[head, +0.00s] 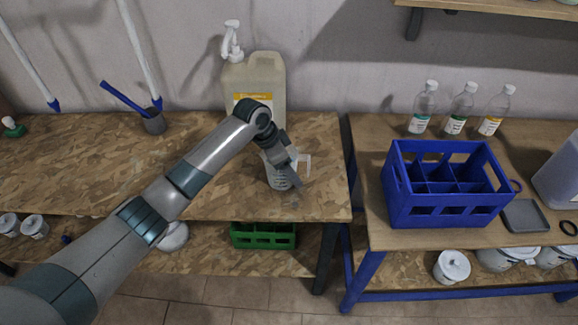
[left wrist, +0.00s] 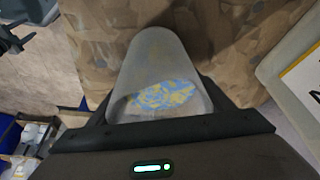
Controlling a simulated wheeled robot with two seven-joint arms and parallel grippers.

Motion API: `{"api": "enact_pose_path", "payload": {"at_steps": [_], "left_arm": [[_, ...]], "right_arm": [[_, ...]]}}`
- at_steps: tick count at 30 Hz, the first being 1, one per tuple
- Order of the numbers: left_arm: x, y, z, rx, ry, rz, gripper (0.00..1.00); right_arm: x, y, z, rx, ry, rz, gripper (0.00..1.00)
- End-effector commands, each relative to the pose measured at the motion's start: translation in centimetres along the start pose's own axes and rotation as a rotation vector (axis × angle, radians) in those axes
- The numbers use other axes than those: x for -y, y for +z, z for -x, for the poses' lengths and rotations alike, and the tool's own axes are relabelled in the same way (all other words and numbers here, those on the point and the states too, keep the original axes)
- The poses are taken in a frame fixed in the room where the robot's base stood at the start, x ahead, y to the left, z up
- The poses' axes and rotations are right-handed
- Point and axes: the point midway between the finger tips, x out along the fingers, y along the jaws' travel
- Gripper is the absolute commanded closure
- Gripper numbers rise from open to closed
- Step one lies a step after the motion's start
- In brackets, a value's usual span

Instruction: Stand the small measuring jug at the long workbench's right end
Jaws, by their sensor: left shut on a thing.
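The small measuring jug (head: 278,178) is clear, with marks on its side and a handle at its right. My left gripper (head: 290,172) is shut on it and partly covers it. The jug is upright or nearly so, over the right part of the long workbench (head: 215,195). I cannot tell whether its base touches the top. In the left wrist view the jug (left wrist: 160,65) is cloudy grey between the fingers, with a blue and yellow speckled patch showing low in it. My right gripper is in neither view.
A large beige jerrycan (head: 268,75) with a pump bottle (head: 232,40) stands behind the jug. Past a gap, the right table holds a blue crate (head: 440,212) and several bottles. The bench's front right corner (head: 330,205) is clear.

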Motion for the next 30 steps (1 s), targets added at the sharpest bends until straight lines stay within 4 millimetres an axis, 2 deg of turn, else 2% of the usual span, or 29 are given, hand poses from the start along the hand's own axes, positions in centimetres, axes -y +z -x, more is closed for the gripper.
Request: {"api": "enact_pose_path", "payload": {"at_steps": [3, 4, 6, 20, 26, 30], "left_arm": [[0.0, 0.0, -0.2, -0.001, 0.0, 0.0, 0.69], [0.0, 0.1, -0.2, 0.0, 0.0, 0.0, 0.22], [0.0, 0.1, -0.2, 0.0, 0.0, 0.0, 0.08], [0.1, 0.0, 0.4, -0.001, -0.001, -0.001, 0.08], [0.1, 0.0, 2.5, -0.002, -0.002, -0.001, 0.08], [0.1, 0.0, 4.8, -0.002, -0.003, -0.001, 0.08]], "right_arm": [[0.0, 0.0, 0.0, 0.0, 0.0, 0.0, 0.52], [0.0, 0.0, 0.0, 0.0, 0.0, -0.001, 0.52], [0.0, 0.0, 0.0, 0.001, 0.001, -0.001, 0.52], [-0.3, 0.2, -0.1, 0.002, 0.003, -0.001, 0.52], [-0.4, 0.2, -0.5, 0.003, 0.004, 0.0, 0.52], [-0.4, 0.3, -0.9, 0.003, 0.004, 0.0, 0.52]]}}
